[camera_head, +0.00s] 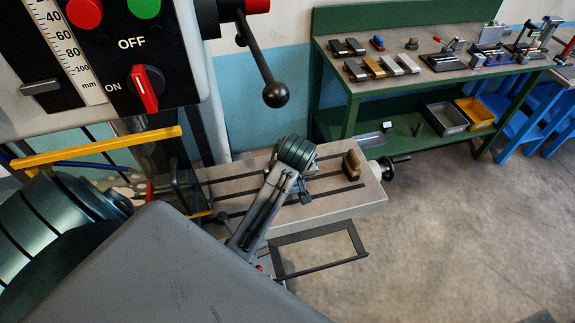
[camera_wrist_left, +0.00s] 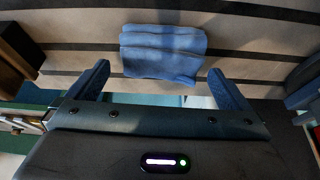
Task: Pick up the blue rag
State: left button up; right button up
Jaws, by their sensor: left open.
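The blue rag (camera_wrist_left: 162,52) lies folded on the slotted grey machine table (camera_wrist_left: 258,60) in the left wrist view. My left gripper (camera_wrist_left: 159,71) is open and empty above the table. Its two fingers are spread wider than the rag, one toward each side of the rag's near edge. The fingers do not appear to touch the rag. In the head view my left arm reaches over the machine table (camera_head: 328,203), its wrist over the middle. My right gripper is not in view.

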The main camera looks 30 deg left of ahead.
pick_arm(q)
jog(key=shift+p+x, duration=0.45)
jog(key=shift+x, duration=0.65)
jog(key=shift+s+f, duration=0.15)
jog(key=shift+f, duration=0.25)
jog(key=shift+a+f, duration=0.1)
jog(key=shift+f, duration=0.15)
jog(key=c, duration=0.8)
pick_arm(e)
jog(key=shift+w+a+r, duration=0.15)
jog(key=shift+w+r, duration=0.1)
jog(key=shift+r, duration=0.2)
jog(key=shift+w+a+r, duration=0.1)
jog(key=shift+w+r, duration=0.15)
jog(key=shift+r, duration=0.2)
